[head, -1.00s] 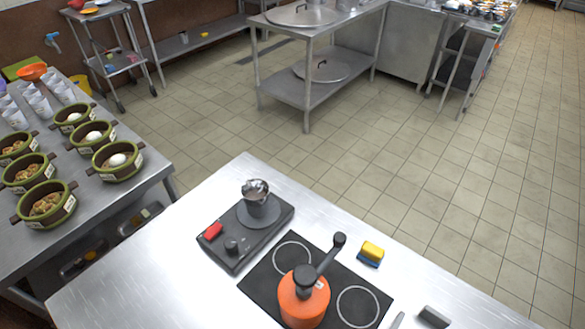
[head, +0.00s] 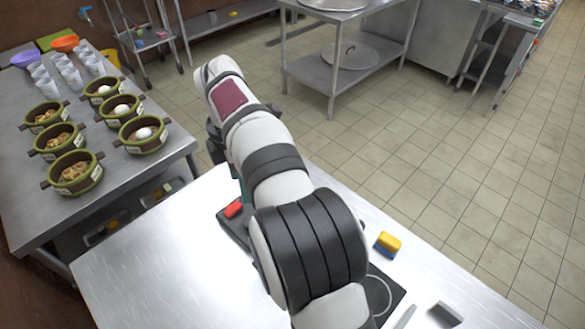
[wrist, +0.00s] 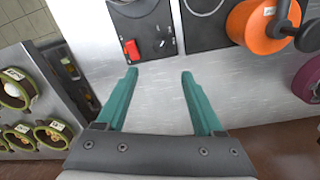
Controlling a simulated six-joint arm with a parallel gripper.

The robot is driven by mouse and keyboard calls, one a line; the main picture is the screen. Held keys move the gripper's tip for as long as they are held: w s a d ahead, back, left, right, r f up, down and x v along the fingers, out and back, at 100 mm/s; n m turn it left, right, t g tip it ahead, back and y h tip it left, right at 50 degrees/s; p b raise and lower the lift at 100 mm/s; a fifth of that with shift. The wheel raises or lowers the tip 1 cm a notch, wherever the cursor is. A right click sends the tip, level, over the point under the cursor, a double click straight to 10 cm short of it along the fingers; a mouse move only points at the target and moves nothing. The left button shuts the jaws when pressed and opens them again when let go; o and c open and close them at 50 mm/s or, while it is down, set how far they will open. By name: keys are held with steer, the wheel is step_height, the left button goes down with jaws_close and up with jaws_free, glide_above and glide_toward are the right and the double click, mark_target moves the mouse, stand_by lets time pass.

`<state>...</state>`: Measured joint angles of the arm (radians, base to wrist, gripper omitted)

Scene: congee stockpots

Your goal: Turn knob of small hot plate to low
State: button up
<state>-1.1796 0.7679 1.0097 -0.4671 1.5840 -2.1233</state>
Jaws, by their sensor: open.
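The small hot plate (head: 224,221) is a dark slab on the steel table, mostly hidden behind my arm in the head view. Its red switch (head: 233,209) shows at the left end. In the wrist view the hot plate (wrist: 122,30) is at the top middle, with the red switch (wrist: 131,48) and a dark round knob (wrist: 161,44) to its right. My gripper (wrist: 159,74) is open and empty. Its teal fingers point toward the hot plate's switch-and-knob end and appear apart from the knob. The knob's setting is too small to read.
A purple round item (wrist: 310,80) lies farther right. A yellow-blue sponge (head: 387,244) is on the table. The steel table's left front is clear.

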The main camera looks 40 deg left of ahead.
steer(key=f, duration=1.5)
steer(key=shift+w+a+f, duration=0.1)
steer(key=shift+a+f, duration=0.05)
steer(key=shift+a, duration=0.1)
jaws_close()
